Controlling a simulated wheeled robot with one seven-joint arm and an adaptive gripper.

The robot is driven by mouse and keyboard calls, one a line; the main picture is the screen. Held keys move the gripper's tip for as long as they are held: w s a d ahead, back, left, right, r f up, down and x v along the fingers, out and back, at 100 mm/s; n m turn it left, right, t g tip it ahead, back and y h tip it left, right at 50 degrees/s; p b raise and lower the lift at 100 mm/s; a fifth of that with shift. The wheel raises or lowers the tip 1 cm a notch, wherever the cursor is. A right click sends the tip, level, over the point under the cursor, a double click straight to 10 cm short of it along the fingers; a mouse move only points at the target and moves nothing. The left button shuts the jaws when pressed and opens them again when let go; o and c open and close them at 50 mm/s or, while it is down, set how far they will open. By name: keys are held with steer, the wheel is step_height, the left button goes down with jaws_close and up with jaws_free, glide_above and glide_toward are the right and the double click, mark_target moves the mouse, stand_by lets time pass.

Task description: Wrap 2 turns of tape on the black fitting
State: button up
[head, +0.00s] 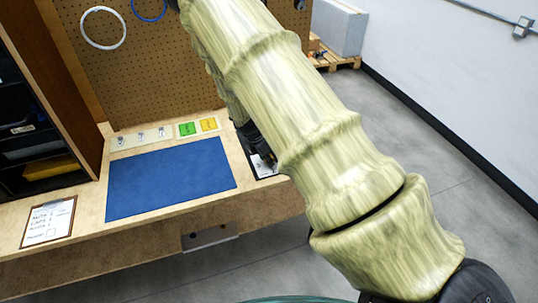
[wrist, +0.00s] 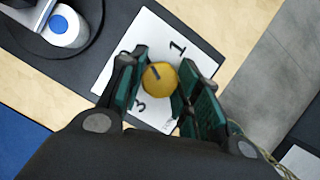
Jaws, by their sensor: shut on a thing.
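My gripper (wrist: 160,84) shows in the wrist view with its teal-padded fingers on both sides of a round yellow knob-like piece (wrist: 160,76) with a dark mark on top. The fingers are shut on it. A white card (wrist: 190,46) with printed numerals lies under the fingers. In the head view my arm hides most of the gripper, and only a dark part shows beside the arm at the bench's right end. I cannot make out the black fitting or a tape roll for certain in either view.
A black round piece (wrist: 85,35) with a white part and blue disc (wrist: 58,24) stands at the wrist view's upper left. A blue mat (head: 170,178) covers the bench (head: 95,215). Green and yellow cards (head: 208,125) lie behind it. Shelves stand left; open floor lies right.

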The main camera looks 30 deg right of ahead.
steer(key=m+g, duration=0.1)
steer(key=m, duration=0.2)
steer(key=shift+w+m+p, duration=0.15)
steer(key=shift+m+p, duration=0.15)
steer(key=m+g, duration=0.1)
steer(key=m, duration=0.2)
steer(key=shift+m+g+y, duration=0.3)
steer(key=shift+m+y, duration=0.1)
steer(key=m+g+y, duration=0.1)
steer(key=m, duration=0.3)
steer(key=shift+d, duration=0.1)
steer(key=m+g+y, duration=0.1)
steer(key=m, duration=0.3)
steer(key=shift+w, duration=0.1)
steer(key=m+y, duration=0.1)
steer(key=m, duration=0.2)
steer(key=shift+d+m+y+b, duration=0.1)
steer(key=shift+m+y+b, duration=0.25)
steer(key=shift+m+y, duration=0.05)
steer(key=m+y, duration=0.1)
steer(key=m, duration=0.2)
steer(key=shift+m, duration=0.3)
steer(key=m+y, duration=0.1)
steer(key=m, duration=0.2)
steer(key=shift+d+t+y, duration=0.1)
steer(key=shift+t+y, duration=0.2)
steer(key=shift+m+t+y, duration=0.5)
steer(key=shift+m+t, duration=0.1)
steer(key=shift+m, duration=1.9)
